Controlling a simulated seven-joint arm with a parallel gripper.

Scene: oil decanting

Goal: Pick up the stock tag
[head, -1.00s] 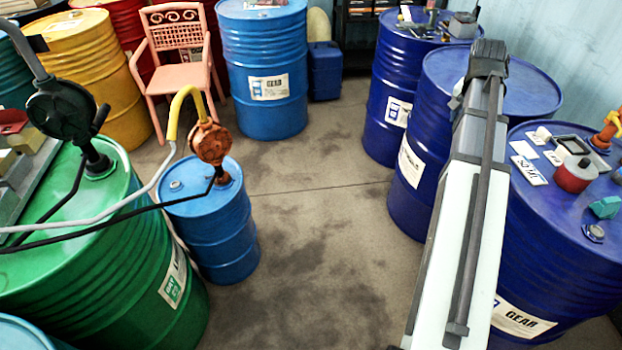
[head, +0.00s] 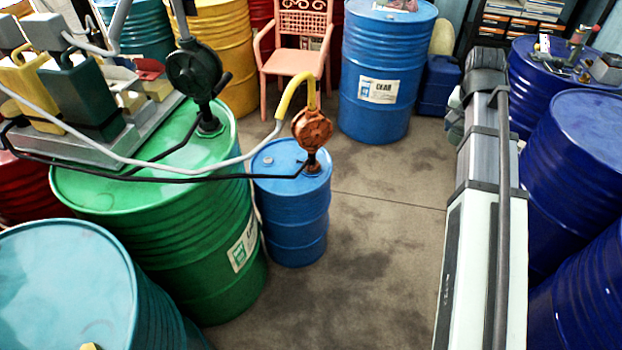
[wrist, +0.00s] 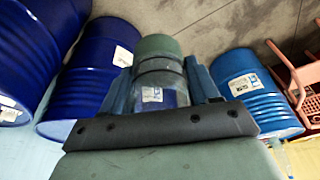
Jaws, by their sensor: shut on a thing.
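I cannot make out a stock tag for certain in either current view. In the wrist view my gripper (wrist: 160,72) has its two blue-grey fingers on either side of a jar-like thing (wrist: 158,78). The thing has a dull green round top, a greyish body and a small white-and-blue label. The fingers are shut on it, and it is held above the floor. In the head view my arm runs up the right side and hides most of the gripper.
A green drum (head: 150,240) with a black pump and a small blue drum (head: 295,215) with an orange pump stand left. Blue drums (head: 580,150) crowd the right. A pink chair (head: 295,50) and a blue drum (head: 385,60) stand behind. Floor (head: 375,240) is clear between.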

